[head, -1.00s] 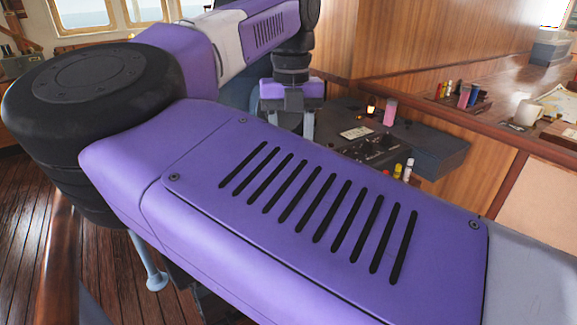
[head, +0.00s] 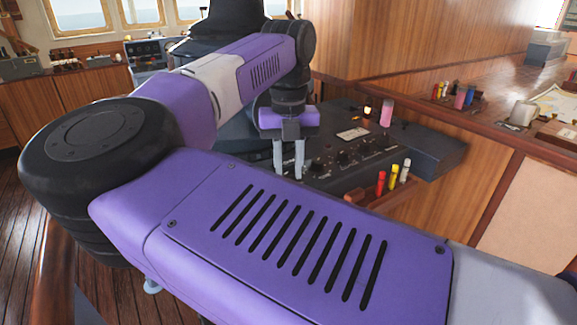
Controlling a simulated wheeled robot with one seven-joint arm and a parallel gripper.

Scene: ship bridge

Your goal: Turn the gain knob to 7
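The dark control panel (head: 345,186) stands beyond my arm, with several black knobs in a row on its sloped top. One knob (head: 318,165) is just right of my gripper; another knob (head: 343,157) is further right. Their labels and pointer positions are too small to read, so I cannot tell which is the gain knob. My gripper (head: 289,176) points down over the panel's left part. Its two grey fingers are apart with a narrow gap, and no held thing shows between them. I cannot tell whether the fingertips touch the panel.
Red, yellow and white markers (head: 393,176) stand in a holder at the panel's front edge. A pink cup (head: 386,112) and a small lit lamp (head: 367,110) are at its back.

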